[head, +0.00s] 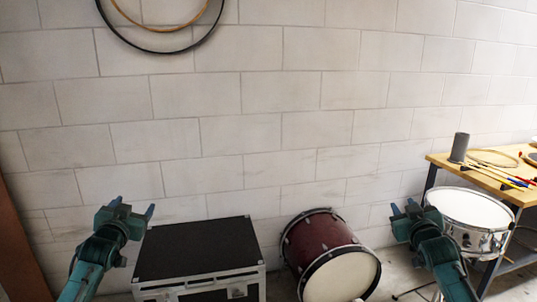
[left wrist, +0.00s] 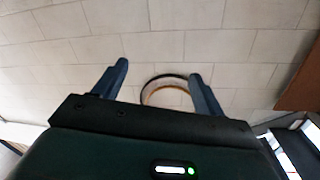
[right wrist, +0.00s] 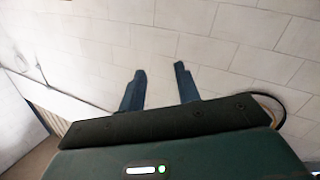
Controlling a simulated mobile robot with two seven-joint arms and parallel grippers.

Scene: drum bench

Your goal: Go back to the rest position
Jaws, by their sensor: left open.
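My left gripper (head: 132,208) is raised at the left of the head view, its fingers pointing up. In the left wrist view its two fingers (left wrist: 158,85) stand wide apart with nothing between them but the wall and a hoop behind. My right gripper (head: 402,208) is raised at the right of the head view, in front of a snare drum. In the right wrist view its fingers (right wrist: 159,88) stand apart with only bare wall between them. Both grippers are empty and touch nothing that I can see.
A black case (head: 195,247) with metal edges stands between my arms. A dark red drum (head: 318,240) lies on its side. A snare drum (head: 470,207) stands before a wooden bench (head: 446,161) holding a grey cylinder (head: 460,147). Hoops (head: 160,50) hang on the block wall.

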